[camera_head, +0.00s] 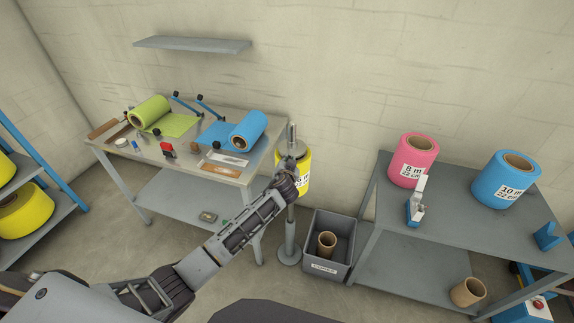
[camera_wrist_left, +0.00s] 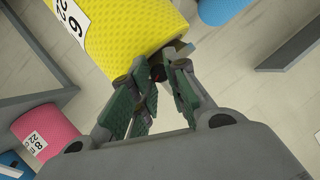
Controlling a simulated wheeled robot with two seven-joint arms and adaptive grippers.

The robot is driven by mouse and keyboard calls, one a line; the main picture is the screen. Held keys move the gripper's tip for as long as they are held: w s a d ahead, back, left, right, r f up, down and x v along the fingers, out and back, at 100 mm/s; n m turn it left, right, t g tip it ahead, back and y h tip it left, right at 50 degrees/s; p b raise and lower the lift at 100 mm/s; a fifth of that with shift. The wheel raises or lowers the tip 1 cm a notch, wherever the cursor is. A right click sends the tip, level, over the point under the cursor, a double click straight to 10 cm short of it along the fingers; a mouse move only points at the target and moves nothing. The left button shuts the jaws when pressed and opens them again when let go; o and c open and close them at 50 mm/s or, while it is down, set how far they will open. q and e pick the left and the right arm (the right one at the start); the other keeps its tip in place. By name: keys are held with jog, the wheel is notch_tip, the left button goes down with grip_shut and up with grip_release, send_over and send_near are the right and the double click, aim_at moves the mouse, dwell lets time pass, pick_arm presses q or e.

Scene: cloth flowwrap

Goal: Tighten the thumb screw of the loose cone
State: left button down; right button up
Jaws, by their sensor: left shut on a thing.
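A yellow roll (camera_head: 306,170) with a white label sits on a grey floor stand (camera_head: 290,225) beside the workbench. My left gripper (camera_head: 290,160) is at the near side of the roll, in front of the stand's post. In the left wrist view, the yellow roll (camera_wrist_left: 125,28) fills the top. There my left gripper (camera_wrist_left: 160,74) is shut at the roll's end on a small dark piece (camera_wrist_left: 158,72), which looks like the thumb screw. The fingers hide most of the screw and the cone, so I cannot tell how tight it is. My right gripper is not in view.
The workbench (camera_head: 185,187) at left carries a green roll (camera_head: 149,110) and a blue roll (camera_head: 248,130). A grey bin (camera_head: 318,268) with a cardboard core stands right of the stand. The right table (camera_head: 455,225) holds a pink roll (camera_head: 414,158) and a blue roll (camera_head: 505,178).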

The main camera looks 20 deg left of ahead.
pick_arm(q)
jog(key=m+t+y+b, duration=0.1)
jog(key=m+b, duration=0.1)
jog(key=m, duration=0.1)
jog(key=m+t+y+b, duration=0.1)
jog(key=m+y+b, duration=0.1)
jog(key=m+b, duration=0.1)
jog(key=f+m+y+b, duration=0.1)
jog(key=m+b, duration=0.2)
jog(key=m, duration=0.1)
jog(key=shift+d+t, duration=0.35)
jog(key=shift+t, duration=0.05)
jog(key=c, duration=1.3)
grip_release()
jog(key=shift+c, duration=0.2)
jog(key=shift+s, duration=0.15)
